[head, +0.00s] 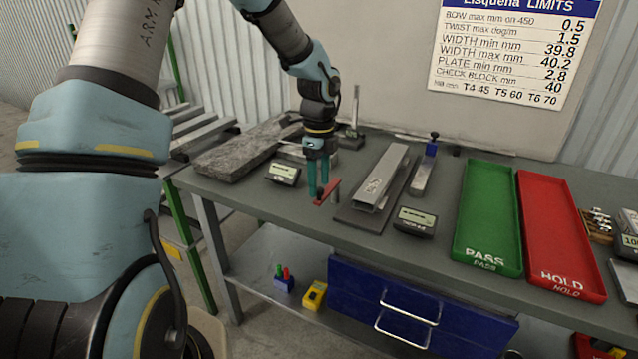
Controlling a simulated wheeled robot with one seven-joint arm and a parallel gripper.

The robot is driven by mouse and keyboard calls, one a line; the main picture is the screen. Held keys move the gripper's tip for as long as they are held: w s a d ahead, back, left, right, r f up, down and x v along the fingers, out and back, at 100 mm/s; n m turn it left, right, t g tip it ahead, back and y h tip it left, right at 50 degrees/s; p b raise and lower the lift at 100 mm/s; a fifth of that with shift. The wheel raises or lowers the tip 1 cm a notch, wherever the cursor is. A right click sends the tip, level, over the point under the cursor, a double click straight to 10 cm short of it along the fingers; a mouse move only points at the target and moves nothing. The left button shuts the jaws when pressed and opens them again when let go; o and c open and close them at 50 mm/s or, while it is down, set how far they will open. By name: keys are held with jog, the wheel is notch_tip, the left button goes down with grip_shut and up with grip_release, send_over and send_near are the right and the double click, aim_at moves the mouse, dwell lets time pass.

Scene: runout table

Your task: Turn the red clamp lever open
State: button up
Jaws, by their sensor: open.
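The red clamp lever (329,191) is a short red bar at the front left part of the grey table, beside the metal fixture. My gripper (318,190) has teal fingers and points down at the lever's left end. The fingers are open and overlap the lever in the picture; I cannot tell whether they touch it. The lever's pivot and the gap between the fingers are partly hidden.
A metal channel piece (381,180) lies on a dark plate right of the lever. Small displays (284,174) and (415,221) stand nearby. A granite slab (240,153) lies at left. Green PASS (487,215) and red HOLD (560,235) trays sit at right.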

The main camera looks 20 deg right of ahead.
notch_tip(320, 180, up, 10)
jog(key=b, duration=0.2)
dwell(0.4)
jog(key=s+a+f+n, duration=0.2)
jog(key=s+a+n, duration=0.1)
jog(key=a+n, duration=0.5)
jog(key=s+a+f+n+t+b, duration=0.1)
jog(key=s+a+f+n, duration=0.2)
jog(key=a+n, duration=0.6)
jog(key=s+a+f+n, duration=0.2)
jog(key=s+a+n, duration=0.2)
jog(key=a+n, duration=0.5)
jog(key=shift+a+f+t+b, duration=0.2)
jog(key=shift+a+t+b, duration=0.15)
jog(key=shift+a, duration=0.6)
